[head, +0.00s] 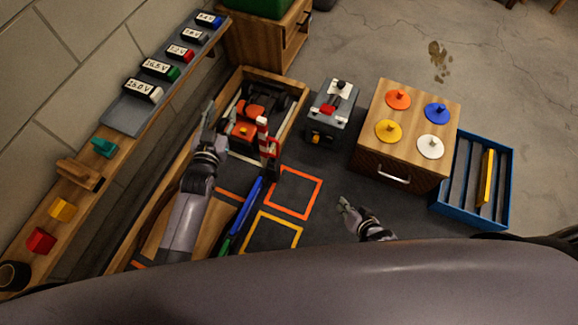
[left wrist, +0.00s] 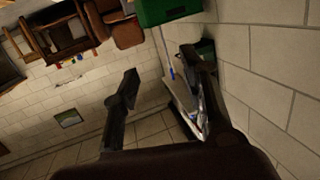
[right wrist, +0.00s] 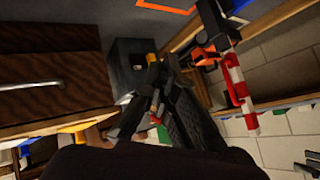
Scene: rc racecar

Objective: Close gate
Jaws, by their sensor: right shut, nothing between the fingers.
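The red-and-white striped gate (head: 263,127) stands at the near right end of the wooden car bay, its bar seemingly raised. It also shows in the right wrist view, with a striped red-and-white bar (right wrist: 235,88). An orange and black racecar (head: 246,131) sits in the bay behind it. My left gripper (head: 208,112) is over the left side of the bay, left of the gate and apart from it; its fingers (left wrist: 160,100) are spread and empty. My right gripper (head: 345,204) is shut and empty, right of and nearer than the gate; it also shows in the right wrist view (right wrist: 150,88).
A grey block device (head: 330,128) stands right of the gate. Beyond it are a wooden cabinet (head: 375,150) with coloured knobs and a blue tray (head: 445,207). A wall shelf (head: 107,165) with battery packs runs along the left. The outlined dark mat (head: 294,193) has free room.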

